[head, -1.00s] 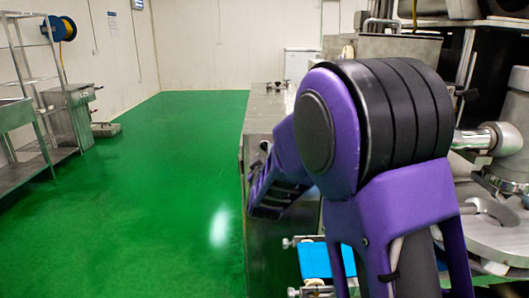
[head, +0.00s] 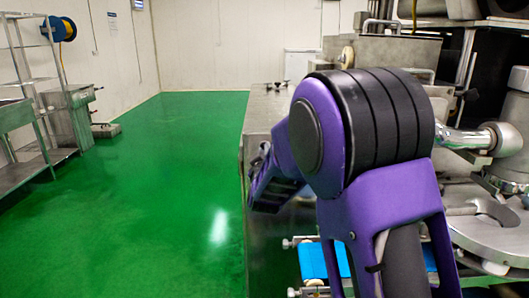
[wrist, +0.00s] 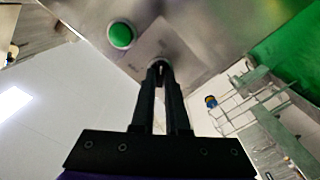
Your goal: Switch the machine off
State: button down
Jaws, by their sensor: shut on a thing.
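The machine (head: 285,105) is a steel body to the right of the green floor in the head view. In the wrist view, its metal panel (wrist: 215,25) carries a green round button (wrist: 121,36) and a pale label plate (wrist: 165,42). My gripper (wrist: 158,68) has its fingertips close together at a small switch on this plate, and they are shut on it. The fingertips hide most of the switch, so I cannot tell its setting. The green button lies apart from the fingers, up and to the left. In the head view my arm hides the gripper and the panel.
A blue conveyor belt (head: 313,261) and steel machine parts (head: 490,225) lie beside my arm. A wire shelf (head: 30,90) and a steel cabinet (head: 72,118) stand along the left wall. The green floor (head: 160,200) between is clear.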

jog(key=shift+n, duration=0.3)
jog(key=shift+f+n+p, duration=0.1)
jog(key=shift+n+p, duration=2.85)
jog(key=shift+n, duration=5.65)
jog(key=c, duration=0.9)
grip_release()
jog(key=shift+s, duration=0.1)
jog(key=s+p, duration=0.1)
jog(key=s, duration=1.6)
jog(key=shift+s, duration=0.15)
